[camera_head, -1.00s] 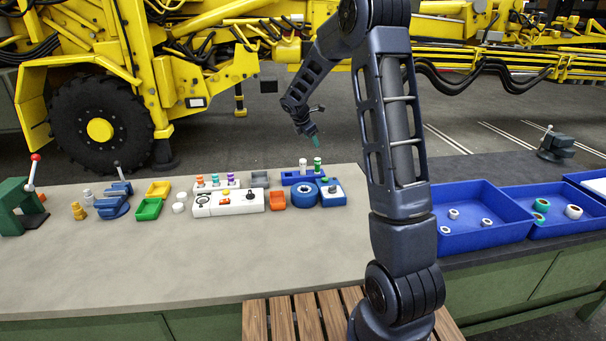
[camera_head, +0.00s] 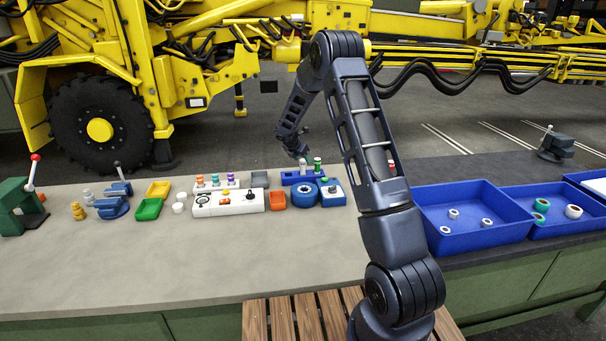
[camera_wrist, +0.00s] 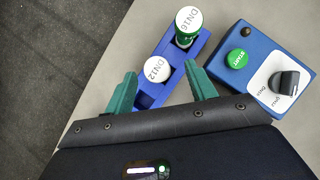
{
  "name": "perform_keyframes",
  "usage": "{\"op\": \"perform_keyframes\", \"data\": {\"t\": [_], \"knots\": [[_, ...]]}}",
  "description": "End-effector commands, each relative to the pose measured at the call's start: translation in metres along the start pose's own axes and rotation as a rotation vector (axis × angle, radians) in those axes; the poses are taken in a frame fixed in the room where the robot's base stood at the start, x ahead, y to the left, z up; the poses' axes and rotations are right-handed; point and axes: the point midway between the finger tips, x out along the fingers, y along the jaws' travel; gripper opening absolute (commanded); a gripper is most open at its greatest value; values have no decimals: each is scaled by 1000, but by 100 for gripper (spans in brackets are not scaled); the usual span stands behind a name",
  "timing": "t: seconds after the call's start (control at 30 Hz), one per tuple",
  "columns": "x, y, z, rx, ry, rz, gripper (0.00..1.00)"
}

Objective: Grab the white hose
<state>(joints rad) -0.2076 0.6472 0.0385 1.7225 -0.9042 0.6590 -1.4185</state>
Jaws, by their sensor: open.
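The white hose (camera_head: 303,164) stands upright in a blue holder (camera_head: 291,179) at the back of the bench. In the wrist view the white hose (camera_wrist: 156,70) shows its white round top marked DN12. A green hose (camera_wrist: 184,40) with a white top marked DN16 stands beside it in the same holder (camera_wrist: 205,44); it also shows in the head view (camera_head: 317,164). My gripper (camera_wrist: 162,76) is open, with its green fingers on either side of the white hose in the picture. I cannot tell whether they touch it or how high above it they are.
A blue box (camera_wrist: 257,71) with a green START button and a black knob stands close right of the holder. A blue ring (camera_head: 305,194) and an orange tray (camera_head: 277,200) lie in front. Blue bins (camera_head: 470,236) stand to the right. The bench front is clear.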

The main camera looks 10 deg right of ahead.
Motion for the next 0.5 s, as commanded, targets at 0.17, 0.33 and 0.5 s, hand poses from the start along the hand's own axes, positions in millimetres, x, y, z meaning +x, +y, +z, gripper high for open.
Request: {"op": "perform_keyframes", "data": {"t": [0.17,0.33,0.5], "knots": [[10,1,-1,0,0,0,56],[29,3,-3,1,1,-1,56],[51,4,-4,1,1,-2,56]]}}
